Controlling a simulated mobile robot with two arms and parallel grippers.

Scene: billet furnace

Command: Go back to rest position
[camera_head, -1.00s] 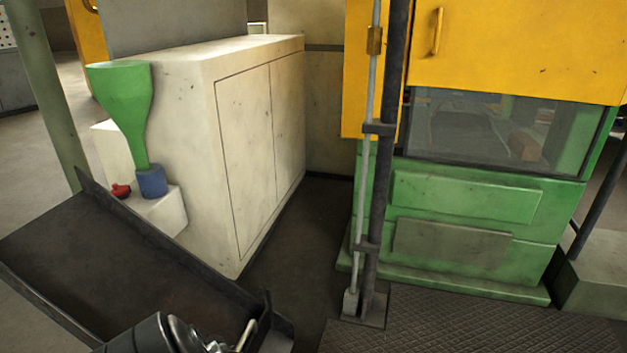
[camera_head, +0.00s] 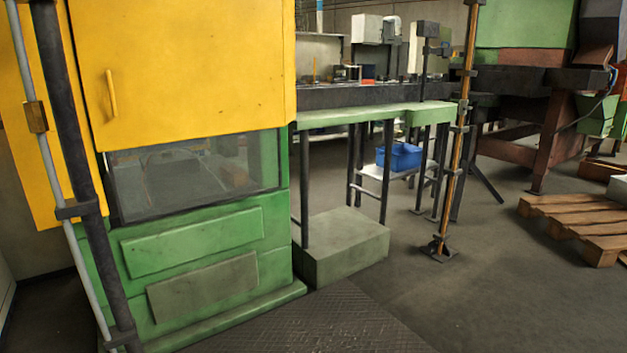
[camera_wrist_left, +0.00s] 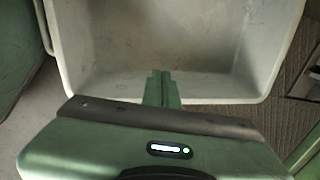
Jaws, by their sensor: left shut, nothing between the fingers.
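My left gripper (camera_wrist_left: 162,88) shows in the left wrist view. Its two green fingers are together with nothing between them. They point over a pale grey open container (camera_wrist_left: 75,58), which looks empty in the part that shows. I cannot tell how far the fingers are above its bottom. No gripper shows in the head view, and my right gripper is in neither view.
A yellow and green machine (camera_head: 190,70) with a dark window stands at left, behind a dark post (camera_head: 68,130). A green-topped table (camera_head: 370,116) stands beside it. Wooden pallets (camera_head: 575,222) lie at right.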

